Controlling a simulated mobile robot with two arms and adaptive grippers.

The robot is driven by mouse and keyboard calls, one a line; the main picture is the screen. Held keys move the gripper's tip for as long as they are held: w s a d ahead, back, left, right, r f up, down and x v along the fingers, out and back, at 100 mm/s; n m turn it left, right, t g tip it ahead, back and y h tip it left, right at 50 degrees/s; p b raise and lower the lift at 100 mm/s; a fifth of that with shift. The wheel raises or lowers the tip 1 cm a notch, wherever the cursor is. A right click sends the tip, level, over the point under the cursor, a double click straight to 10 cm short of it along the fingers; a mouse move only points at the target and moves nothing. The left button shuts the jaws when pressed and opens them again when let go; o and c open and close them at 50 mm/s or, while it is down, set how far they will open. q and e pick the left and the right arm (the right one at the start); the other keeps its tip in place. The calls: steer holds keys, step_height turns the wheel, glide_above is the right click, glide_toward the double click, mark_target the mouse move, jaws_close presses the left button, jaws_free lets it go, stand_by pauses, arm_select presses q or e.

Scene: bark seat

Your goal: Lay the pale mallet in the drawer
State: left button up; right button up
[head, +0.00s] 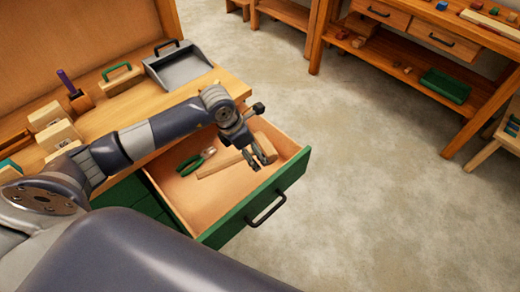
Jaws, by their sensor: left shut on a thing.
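The pale mallet (217,167) is over or in the open drawer, its handle pointing left and its wooden head partly hidden behind my fingers. My left gripper (262,158) comes down from the bench side and is shut on the mallet. I cannot tell whether the mallet touches the drawer floor. The drawer (262,207) is pulled out, with a green front, black handle and bare wood inside. My right gripper is not in view.
Green-handled pliers (195,162) lie in the drawer, left of the mallet. The workbench (134,102) holds a grey dustpan-like tray (178,68), a green-handled block (121,79) and several wooden blocks. Another bench (420,60) stands back right. The concrete floor between is clear.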

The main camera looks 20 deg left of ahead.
arm_select(q)
steer(key=a+f+n, duration=0.1)
steer(key=f, duration=0.1)
steer(key=a+f+n+b, duration=0.1)
steer(key=f, duration=0.1)
steer(key=a+f+n+y, duration=0.1)
steer(key=shift+f+t+b, duration=0.3)
steer(key=shift+f, duration=0.1)
step_height(320, 180, down, 3)
steer(key=shift+f+b, duration=0.1)
steer(key=shift+b, duration=0.95)
steer(key=shift+b+x, duration=0.85)
steer(key=shift+x, duration=0.1)
steer(key=shift+s+a+f, duration=0.1)
steer(key=shift+s+f, duration=0.05)
steer(key=shift+s, duration=0.05)
steer(key=shift+f+b, duration=0.3)
steer(key=shift+b, duration=0.15)
